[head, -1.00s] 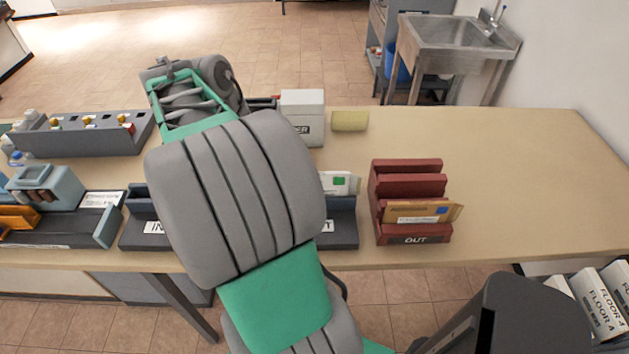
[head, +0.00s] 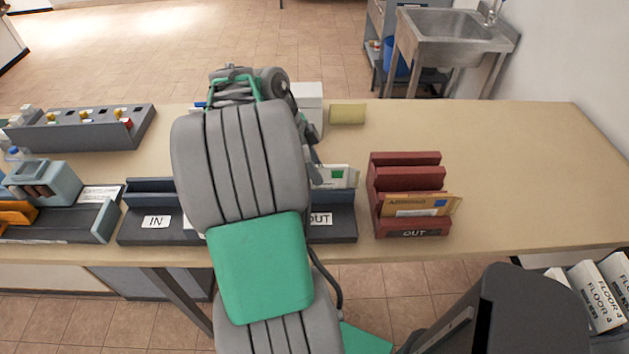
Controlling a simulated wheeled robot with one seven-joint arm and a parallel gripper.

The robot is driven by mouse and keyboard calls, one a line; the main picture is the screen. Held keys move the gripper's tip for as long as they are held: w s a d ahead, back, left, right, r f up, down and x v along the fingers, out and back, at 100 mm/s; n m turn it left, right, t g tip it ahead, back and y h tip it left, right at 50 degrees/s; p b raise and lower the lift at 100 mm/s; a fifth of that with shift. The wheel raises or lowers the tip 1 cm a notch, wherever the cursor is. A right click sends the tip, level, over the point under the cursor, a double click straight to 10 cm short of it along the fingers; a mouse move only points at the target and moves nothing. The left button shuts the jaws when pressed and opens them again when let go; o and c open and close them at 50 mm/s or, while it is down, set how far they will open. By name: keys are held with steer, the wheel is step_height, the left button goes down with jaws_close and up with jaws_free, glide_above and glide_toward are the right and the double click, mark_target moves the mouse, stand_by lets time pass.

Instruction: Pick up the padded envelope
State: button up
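A tan-orange envelope (head: 413,205) with a blue stamp and a printed label leans in the front slot of the dark red OUT rack (head: 407,172). I cannot tell whether it is padded. A white packet with a green mark (head: 337,176) stands in the dark blue tray (head: 341,227) labelled OUT, partly behind my arm. My arm fills the middle of the view. A dark part of it shows near the white packet, but my gripper's fingers are hidden behind the arm.
A dark blue IN tray (head: 156,239) stands left of my arm. A grey sorting box (head: 84,133) and a blue-grey device (head: 45,187) are further left. A yellow block (head: 347,114) lies behind. The table's right side (head: 530,170) is clear.

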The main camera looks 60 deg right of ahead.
steer(key=shift+f+b, duration=0.25)
steer(key=shift+b, duration=0.1)
stand_by(0.4)
jaws_close()
stand_by(0.4)
